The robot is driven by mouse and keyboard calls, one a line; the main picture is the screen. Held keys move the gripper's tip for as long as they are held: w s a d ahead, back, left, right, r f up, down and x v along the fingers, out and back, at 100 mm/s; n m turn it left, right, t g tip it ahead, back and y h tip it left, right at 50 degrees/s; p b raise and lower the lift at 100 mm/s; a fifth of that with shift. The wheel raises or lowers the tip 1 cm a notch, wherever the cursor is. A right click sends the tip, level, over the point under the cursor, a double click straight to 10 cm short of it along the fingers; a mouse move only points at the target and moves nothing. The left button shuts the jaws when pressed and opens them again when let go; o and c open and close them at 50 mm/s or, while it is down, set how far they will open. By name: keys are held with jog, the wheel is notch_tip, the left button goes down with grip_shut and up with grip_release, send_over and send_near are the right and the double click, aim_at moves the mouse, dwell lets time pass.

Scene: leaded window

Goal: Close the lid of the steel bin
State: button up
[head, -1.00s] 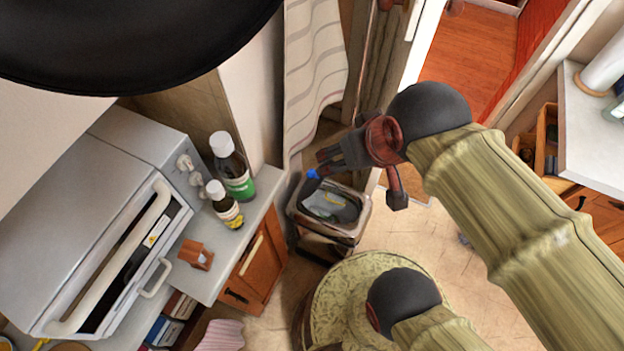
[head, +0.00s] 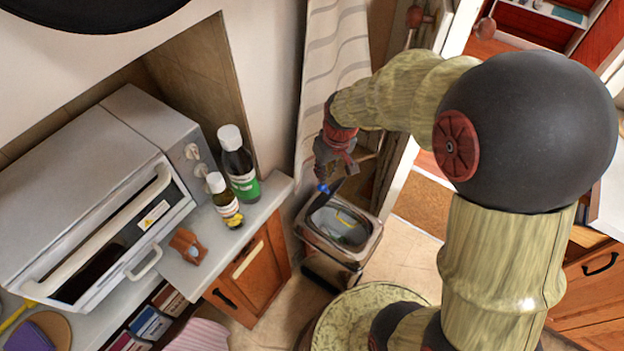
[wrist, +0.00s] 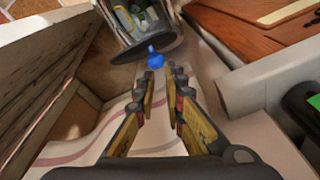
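The steel bin (head: 362,262) stands on the floor by the curtain, with its top open and some contents visible inside. Its dark lid (wrist: 140,50) is raised at the bin's rim, with a blue knob (wrist: 155,59) on it. The knob (head: 322,188) also shows in the head view at the back of the bin. My gripper (head: 323,174) points down just above the knob. In the wrist view my gripper (wrist: 162,76) has its fingers apart and nothing between them. The knob lies just beyond the fingertips, and I cannot tell if they touch.
A counter to the left holds a toaster oven (head: 95,190), a green-labelled bottle (head: 238,165) and a smaller bottle (head: 223,202). A striped curtain (head: 335,70) hangs behind the bin, close to my gripper. A round patterned top (head: 350,315) is in front.

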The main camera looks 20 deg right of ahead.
jog(key=w, duration=0.1)
jog(key=w+r+t, duration=0.1)
jog(key=shift+w+r+n, duration=0.25)
jog(key=shift+w+n, duration=0.05)
jog(key=shift+n, duration=0.1)
jog(key=shift+c, duration=0.7)
jog(key=shift+r, duration=0.15)
grip_shut()
jog(key=b+x, duration=0.3)
jog(key=x, duration=0.7)
jog(key=shift+w+n+b, duration=0.25)
jog(key=shift+n+b, duration=0.05)
jog(key=shift+s+d, duration=0.1)
jog(key=shift+s, duration=0.05)
